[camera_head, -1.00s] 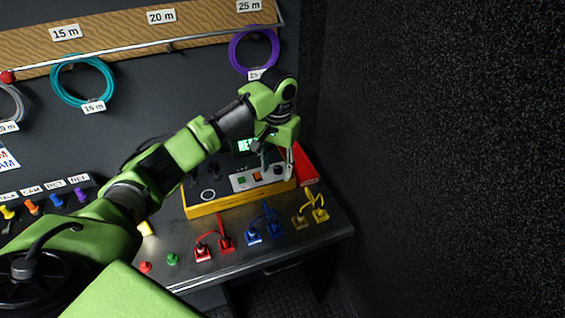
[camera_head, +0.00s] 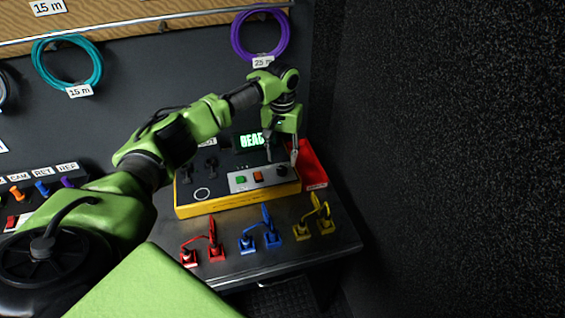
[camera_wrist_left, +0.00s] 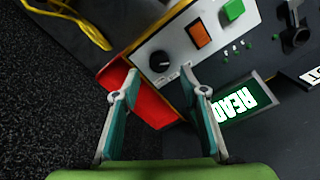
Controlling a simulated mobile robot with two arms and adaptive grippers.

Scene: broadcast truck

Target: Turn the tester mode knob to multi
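The tester is a yellow-sided box (camera_head: 225,206) on the bench, with a dark top and a pale control panel (camera_head: 240,187). The mode knob (camera_head: 281,170) is a small black dial at the panel's right end. It also shows in the left wrist view (camera_wrist_left: 159,62), with a small light mark; its position label is not readable. My left gripper (camera_head: 282,157) points down over the knob. Its two fingers are open (camera_wrist_left: 160,73), one on either side of the knob in the picture; I cannot tell if they touch it. My right gripper is out of view.
An orange switch (camera_wrist_left: 200,34) and a green button (camera_wrist_left: 233,10) sit beside the knob. A lit green display (camera_wrist_left: 235,100) stands behind. A red tray-like item (camera_head: 313,165) adjoins the tester's right side. Red, blue and yellow (camera_head: 314,218) cabled plugs stand in front.

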